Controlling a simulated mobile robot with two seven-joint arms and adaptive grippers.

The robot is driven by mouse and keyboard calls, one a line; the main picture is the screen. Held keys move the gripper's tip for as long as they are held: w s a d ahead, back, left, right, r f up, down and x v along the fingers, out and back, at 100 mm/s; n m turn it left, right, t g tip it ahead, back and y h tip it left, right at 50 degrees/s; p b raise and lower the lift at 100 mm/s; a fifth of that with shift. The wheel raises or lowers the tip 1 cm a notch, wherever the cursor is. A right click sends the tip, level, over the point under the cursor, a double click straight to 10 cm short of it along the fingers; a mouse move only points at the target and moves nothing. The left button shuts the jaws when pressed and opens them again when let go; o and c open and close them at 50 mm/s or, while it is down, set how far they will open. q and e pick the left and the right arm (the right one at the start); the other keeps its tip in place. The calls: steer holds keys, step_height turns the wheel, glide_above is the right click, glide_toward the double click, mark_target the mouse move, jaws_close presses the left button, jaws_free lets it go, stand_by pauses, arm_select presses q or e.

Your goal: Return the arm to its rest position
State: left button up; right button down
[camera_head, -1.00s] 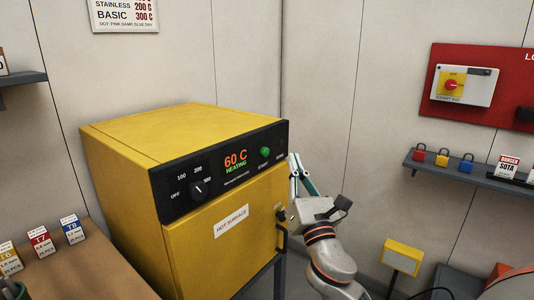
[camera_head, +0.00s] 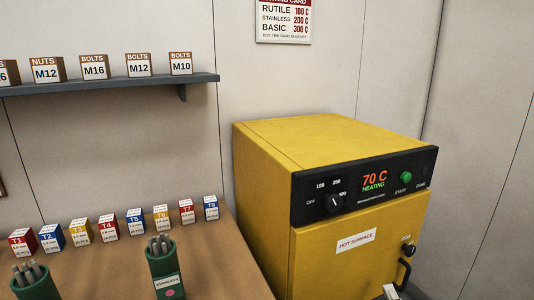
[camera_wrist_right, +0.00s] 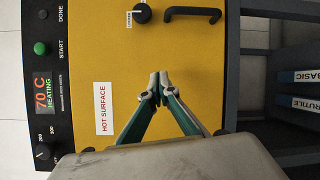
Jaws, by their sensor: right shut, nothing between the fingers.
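My right gripper (camera_wrist_right: 158,82) is shut and empty, its two green fingers meeting at the tips in the right wrist view. It is in front of the yellow oven's door (camera_wrist_right: 175,50), apart from the black door handle (camera_wrist_right: 193,12). In the head view only a small pale piece of my right arm or gripper shows at the bottom edge, below the handle (camera_head: 405,268). The yellow oven (camera_head: 325,140) stands with its door closed. Its display (camera_head: 374,181) reads 70 C HEATING. My left gripper is not in view.
A brown bench (camera_head: 215,262) at left holds several small labelled boxes and two green rod holders (camera_head: 165,264). A grey shelf (camera_head: 110,85) with bolt and nut boxes hangs above. Dark shelving with BASIC and RUTILE labels (camera_wrist_right: 300,76) stands beside the oven in the wrist view.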

steer(key=s+a+f+m+g+y, duration=0.1)
steer(key=s+a+f+m+g, duration=0.2)
steer(key=s+f, duration=0.7)
steer(key=s+a+f+m+g+y, duration=0.2)
steer(key=s+a+f+m+g, duration=0.2)
steer(key=s+a+f+m, duration=0.3)
steer(key=s+f+m, duration=0.4)
steer(key=f+m, duration=0.1)
steer(key=f, duration=0.3)
steer(key=shift+a+f+m+y, duration=0.15)
steer(key=shift+f+m+y, duration=0.15)
steer(key=shift+f, duration=0.05)
